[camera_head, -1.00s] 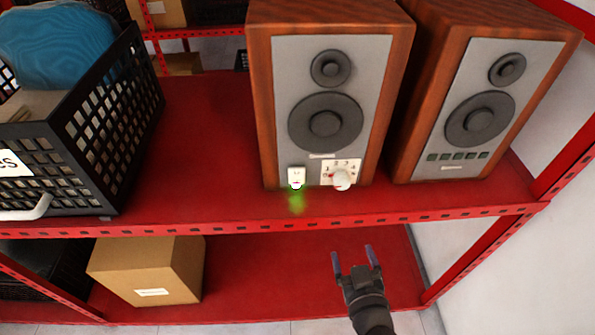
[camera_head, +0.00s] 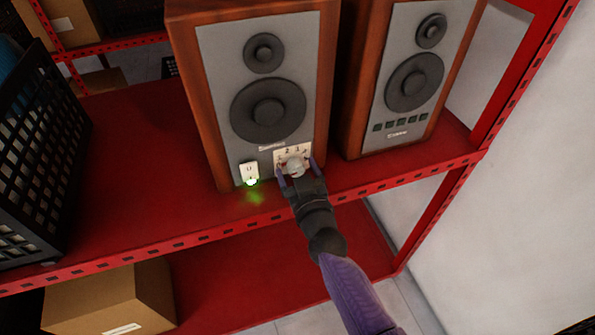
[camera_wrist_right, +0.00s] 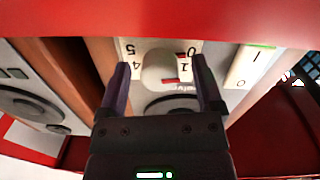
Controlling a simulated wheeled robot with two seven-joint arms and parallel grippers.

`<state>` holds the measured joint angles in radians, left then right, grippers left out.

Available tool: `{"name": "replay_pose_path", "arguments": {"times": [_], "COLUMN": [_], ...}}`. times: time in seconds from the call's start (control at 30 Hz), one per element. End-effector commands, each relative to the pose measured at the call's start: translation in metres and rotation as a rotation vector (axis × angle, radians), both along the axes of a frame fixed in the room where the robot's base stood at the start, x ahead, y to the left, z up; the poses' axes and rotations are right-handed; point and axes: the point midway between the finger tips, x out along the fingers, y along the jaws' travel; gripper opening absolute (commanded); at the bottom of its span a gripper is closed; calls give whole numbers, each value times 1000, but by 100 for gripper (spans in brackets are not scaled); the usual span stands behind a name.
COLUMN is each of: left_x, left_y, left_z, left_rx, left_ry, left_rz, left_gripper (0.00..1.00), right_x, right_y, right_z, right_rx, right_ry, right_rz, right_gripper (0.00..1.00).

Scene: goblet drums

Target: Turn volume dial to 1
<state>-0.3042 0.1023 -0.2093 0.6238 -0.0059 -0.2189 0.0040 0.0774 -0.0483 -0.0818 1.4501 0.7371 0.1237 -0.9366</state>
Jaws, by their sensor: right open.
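The volume dial (camera_head: 295,166) is a white knob low on the front of the left wooden speaker (camera_head: 214,62). A white plate with numbers (camera_head: 292,150) lies behind it. My right gripper (camera_head: 296,168) is open, with one finger on each side of the dial. In the right wrist view the dial (camera_wrist_right: 159,70) lies between the two fingers of the gripper (camera_wrist_right: 160,68), with gaps visible. Its red mark points right, near the 0 and 1 printed there; the exact setting is hard to tell. My left gripper is not in view.
A white switch (camera_head: 250,173) with a green glow sits left of the dial. A second speaker (camera_head: 405,75) stands to the right. A black crate (camera_head: 45,150) is on the shelf at left. The red shelf edge (camera_head: 180,243) runs below the dial.

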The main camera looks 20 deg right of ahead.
Motion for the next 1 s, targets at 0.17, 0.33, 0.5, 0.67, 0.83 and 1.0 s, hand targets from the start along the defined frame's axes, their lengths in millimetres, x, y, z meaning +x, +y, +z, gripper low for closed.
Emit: {"name": "replay_pose_path", "arguments": {"times": [0.17,0.33,0.5,0.67,0.83,1.0], "left_x": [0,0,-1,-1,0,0], "left_y": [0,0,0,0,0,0], "left_z": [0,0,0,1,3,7], "left_rx": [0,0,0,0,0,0], "left_ry": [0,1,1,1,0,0], "left_rz": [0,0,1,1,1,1], "left_gripper": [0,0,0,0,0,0], "right_x": [0,0,0,0,0,0], "right_y": [0,0,0,0,0,0], "right_z": [0,0,0,0,1,1], "right_rx": [-1,-1,0,18,93,217], "right_ry": [0,0,0,0,2,7], "right_rz": [0,0,0,0,0,0], "right_gripper": [51,15,0,0,0,0]}}
